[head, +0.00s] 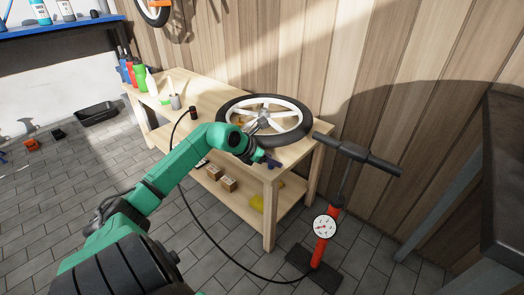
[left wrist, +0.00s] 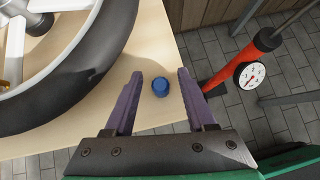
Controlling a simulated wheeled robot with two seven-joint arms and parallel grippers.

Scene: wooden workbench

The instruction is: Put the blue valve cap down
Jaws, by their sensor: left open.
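The blue valve cap (left wrist: 161,87) is a small round piece on the bare corner of the wooden workbench (left wrist: 165,40), close to its edge. My left gripper (left wrist: 160,76) is open, with one purple finger on each side of the cap and a gap to both. In the head view the left gripper (head: 268,161) hangs over the front right part of the workbench (head: 268,172); I cannot make out the cap there. My right gripper is not in view.
A black-tyred wheel with white spokes (head: 290,106) lies on the bench beside the left gripper. A red floor pump (head: 322,245) with a gauge stands on the floor right of the bench, its black hose running left. Bottles (head: 139,76) stand at the bench's far left.

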